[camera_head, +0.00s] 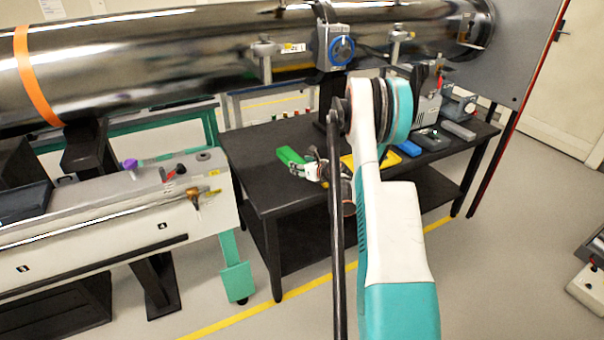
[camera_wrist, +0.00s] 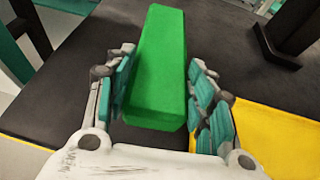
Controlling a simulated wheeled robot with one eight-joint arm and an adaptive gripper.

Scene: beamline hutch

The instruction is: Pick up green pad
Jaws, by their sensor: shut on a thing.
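The green pad (camera_wrist: 157,62) is a long green block, seen between the two fingers of my gripper (camera_wrist: 160,90) in the wrist view. The teal finger pads are closed on its sides. In the head view the green pad (camera_head: 290,157) shows at the left part of the black table, at the tip of my gripper (camera_head: 310,168). I cannot tell whether the pad touches the tabletop or is slightly above it. My arm hides part of the table.
The black table (camera_head: 255,150) also holds a yellow pad (camera_head: 348,163), a blue pad (camera_head: 409,148) and grey devices at the right. A large metal pipe (camera_head: 170,60) runs above the table. A white bench (camera_head: 110,215) stands to the left.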

